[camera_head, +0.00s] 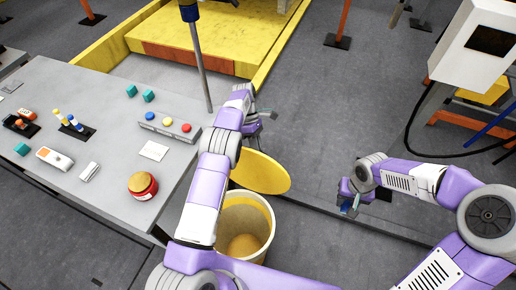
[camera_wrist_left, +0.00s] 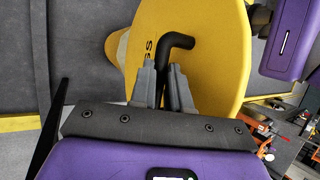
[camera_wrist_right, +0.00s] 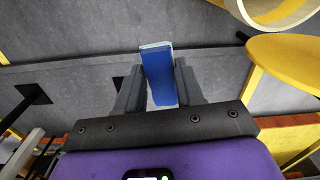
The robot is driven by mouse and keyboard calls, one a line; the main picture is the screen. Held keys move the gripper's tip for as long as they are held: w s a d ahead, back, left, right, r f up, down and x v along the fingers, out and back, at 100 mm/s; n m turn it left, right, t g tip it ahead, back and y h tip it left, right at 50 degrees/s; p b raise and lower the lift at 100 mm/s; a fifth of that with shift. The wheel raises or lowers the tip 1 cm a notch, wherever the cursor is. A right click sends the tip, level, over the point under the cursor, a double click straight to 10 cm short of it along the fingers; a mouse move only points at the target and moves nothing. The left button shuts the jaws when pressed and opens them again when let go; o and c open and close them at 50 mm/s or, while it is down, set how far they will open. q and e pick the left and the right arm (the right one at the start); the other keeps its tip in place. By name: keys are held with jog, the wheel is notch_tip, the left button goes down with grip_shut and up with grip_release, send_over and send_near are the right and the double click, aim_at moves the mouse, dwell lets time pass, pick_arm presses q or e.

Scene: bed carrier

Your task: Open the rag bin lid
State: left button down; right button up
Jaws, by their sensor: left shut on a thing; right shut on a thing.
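The rag bin (camera_head: 272,226) is a pale round bin with a yellow inside, standing by the table's right end. Its mouth is uncovered. The yellow round lid (camera_head: 262,176) is raised on the bin's far side. In the left wrist view the lid (camera_wrist_left: 215,60) carries dark letters and a bent black handle (camera_wrist_left: 178,42). My left gripper (camera_wrist_left: 165,75) is shut on this handle; my arm partly hides the bin in the head view. My right gripper (camera_wrist_right: 157,80) is shut on a flat blue piece (camera_wrist_right: 158,72), held right of the bin in the head view (camera_head: 350,208).
A yellow platform (camera_head: 215,35) lies behind. A white machine (camera_head: 475,45) stands at upper right.

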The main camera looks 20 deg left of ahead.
pick_arm(q)
jog(key=c, duration=1.4)
grip_release()
jog(key=shift+s+a+f, duration=0.15)
jog(key=shift+s+f, duration=0.05)
jog(key=shift+f, duration=0.35)
jog(key=o, duration=0.3)
jog(key=shift+w, duration=0.2)
pick_arm(e)
jog(key=shift+w+f, duration=0.1)
jog(key=shift+w, duration=0.1)
pick_arm(q)
jog(key=shift+r, duration=0.2)
pick_arm(e)
jog(key=shift+s, duration=0.1)
pick_arm(q)
jog(key=shift+r, duration=0.1)
notch_tip(320, 180, up, 10)
jog(key=p, duration=0.1)
pick_arm(e)
jog(key=shift+r, duration=0.7)
